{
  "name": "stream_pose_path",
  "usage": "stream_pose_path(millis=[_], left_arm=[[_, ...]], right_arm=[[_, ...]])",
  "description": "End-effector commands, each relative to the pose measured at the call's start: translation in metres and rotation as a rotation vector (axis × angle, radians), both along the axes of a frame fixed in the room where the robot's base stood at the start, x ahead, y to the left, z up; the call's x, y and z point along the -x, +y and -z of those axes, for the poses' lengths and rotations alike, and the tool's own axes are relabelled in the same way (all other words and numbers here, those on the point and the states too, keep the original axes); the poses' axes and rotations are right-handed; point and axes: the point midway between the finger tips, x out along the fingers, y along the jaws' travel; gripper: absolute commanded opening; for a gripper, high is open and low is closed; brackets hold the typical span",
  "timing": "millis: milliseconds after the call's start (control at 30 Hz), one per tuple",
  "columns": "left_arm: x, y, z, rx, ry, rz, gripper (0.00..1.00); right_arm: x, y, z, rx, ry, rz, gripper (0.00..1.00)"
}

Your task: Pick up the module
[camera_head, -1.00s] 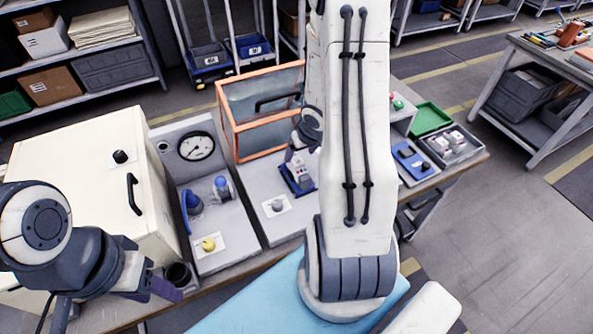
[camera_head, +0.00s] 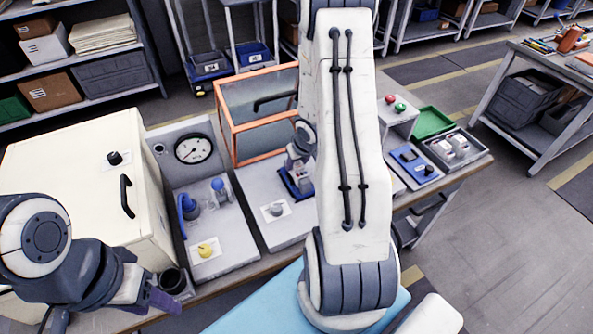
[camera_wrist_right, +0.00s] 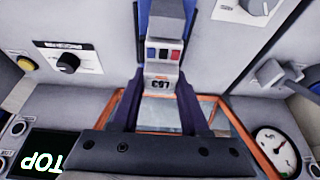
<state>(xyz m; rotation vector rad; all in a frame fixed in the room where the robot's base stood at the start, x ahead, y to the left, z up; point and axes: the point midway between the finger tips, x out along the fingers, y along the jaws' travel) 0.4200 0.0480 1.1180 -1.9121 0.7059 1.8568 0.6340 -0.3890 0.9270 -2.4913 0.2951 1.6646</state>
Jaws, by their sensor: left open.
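The module (camera_wrist_right: 161,82) is a small grey block with coloured front patches and a "C07" label, standing on a blue base (camera_wrist_right: 144,22). In the head view the blue base (camera_head: 290,186) sits on the grey panel, and the module is mostly hidden by my right gripper. My right gripper (camera_wrist_right: 161,85) has its purple fingers on either side of the module in the wrist view; whether they touch it is unclear. My left gripper (camera_head: 163,300) is at the lower left, empty and away from the module.
An orange-framed clear box (camera_head: 262,115) stands just behind the module. A grey knob (camera_head: 276,209) is in front of it. A gauge panel (camera_head: 194,148) and a cream cabinet (camera_head: 80,180) stand to the left. A blue device (camera_head: 412,163) and a green tray (camera_head: 432,122) are right.

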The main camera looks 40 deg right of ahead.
Motion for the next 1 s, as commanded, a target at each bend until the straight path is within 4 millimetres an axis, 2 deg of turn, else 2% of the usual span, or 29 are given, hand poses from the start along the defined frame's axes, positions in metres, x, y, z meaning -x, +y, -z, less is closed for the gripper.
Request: stream_pose_path(millis=[367,467,700,1000], left_arm=[[0.000,0.000,-0.004,0.000,0.000,0.000,0.50],[0.000,0.000,-0.010,0.000,0.000,0.000,0.50],[0.000,0.000,-0.037,0.000,0.000,-0.002,0.50],[0.000,0.000,-0.074,0.000,0.000,-0.003,0.50]], right_arm=[[0.000,0.000,-0.005,0.001,-0.001,-0.001,0.00],[0.000,0.000,-0.014,0.001,-0.002,-0.001,0.00],[0.000,0.000,-0.049,0.002,-0.001,-0.001,0.00],[0.044,-0.044,-0.085,0.000,-0.001,0.008,0.00]])
